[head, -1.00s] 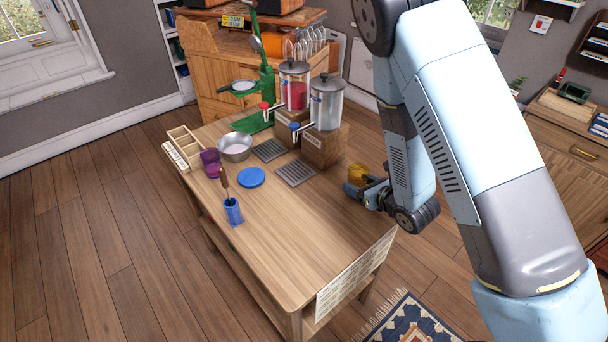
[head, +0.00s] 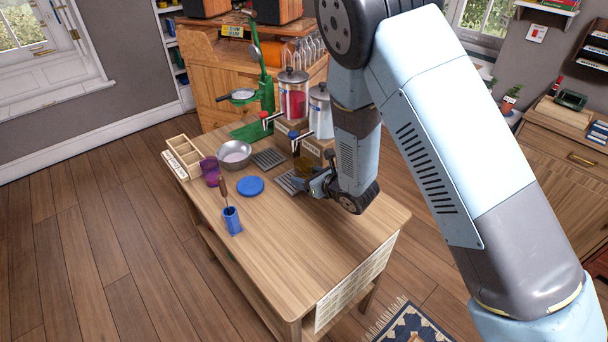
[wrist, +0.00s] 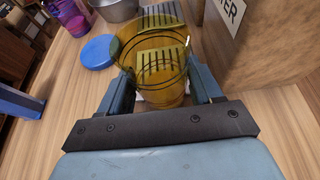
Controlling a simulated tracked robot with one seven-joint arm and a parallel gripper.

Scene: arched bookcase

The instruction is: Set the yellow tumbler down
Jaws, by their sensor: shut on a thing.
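The yellow tumbler (wrist: 152,65) is see-through amber and upright between the fingers of my gripper in the wrist view. My gripper (wrist: 160,90) is shut on it. Slats of a grey drip tray (wrist: 160,14) show beyond and through the tumbler. In the head view my gripper (head: 312,180) holds the tumbler (head: 303,166) over or beside the drip tray (head: 288,184), in front of the water dispenser. I cannot tell whether the tumbler's base touches anything.
The water dispenser's wooden stand (wrist: 262,42) is close on the right in the wrist view. A blue disc (head: 250,186), metal bowl (head: 234,154), purple cup (head: 210,172) and blue holder (head: 232,221) stand to the left. The table's front (head: 310,250) is clear.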

